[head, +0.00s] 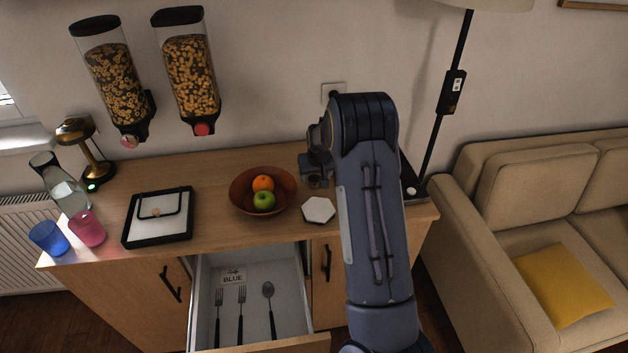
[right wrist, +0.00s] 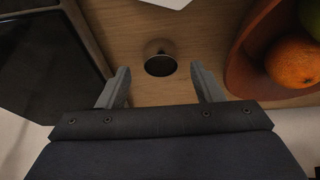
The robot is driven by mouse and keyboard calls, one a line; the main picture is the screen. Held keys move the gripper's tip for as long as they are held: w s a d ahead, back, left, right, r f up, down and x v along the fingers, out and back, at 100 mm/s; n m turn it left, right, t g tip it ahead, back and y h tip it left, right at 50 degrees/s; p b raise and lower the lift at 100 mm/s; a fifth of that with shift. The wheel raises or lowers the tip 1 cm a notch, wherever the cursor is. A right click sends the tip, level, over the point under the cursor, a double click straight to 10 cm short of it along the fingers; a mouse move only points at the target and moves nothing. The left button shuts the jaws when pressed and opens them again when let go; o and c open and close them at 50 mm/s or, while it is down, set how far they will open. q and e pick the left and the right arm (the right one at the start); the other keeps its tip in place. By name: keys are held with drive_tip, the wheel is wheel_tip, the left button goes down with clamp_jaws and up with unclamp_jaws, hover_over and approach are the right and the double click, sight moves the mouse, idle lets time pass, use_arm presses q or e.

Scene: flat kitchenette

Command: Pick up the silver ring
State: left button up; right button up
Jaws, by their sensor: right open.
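The silver ring (right wrist: 160,58) shows in the right wrist view as a small, shiny round band with a dark middle, resting on the wooden top. My right gripper (right wrist: 160,70) is open, with one finger to either side of the ring in the picture; I cannot tell whether the tips are level with it. Nothing is held. In the head view my right gripper (head: 313,176) is over the countertop, right of the fruit bowl, and mostly hidden by my arm. I cannot make out the ring there. My left gripper is not in view.
A brown bowl (head: 240,200) with fruit stands close to the gripper, and a white hexagonal coaster (head: 319,210) lies in front. An open drawer (head: 250,270) holds cutlery below.

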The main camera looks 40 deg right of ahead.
sight(315, 178)
drive_tip(key=x, duration=0.3)
drive_tip(key=shift+w+f+p, duration=0.1)
drive_tip(key=shift+w+p, duration=0.05)
drive_tip(key=shift+p, duration=0.15)
drive_tip(key=c, duration=1)
drive_tip(key=shift+c, duration=0.3)
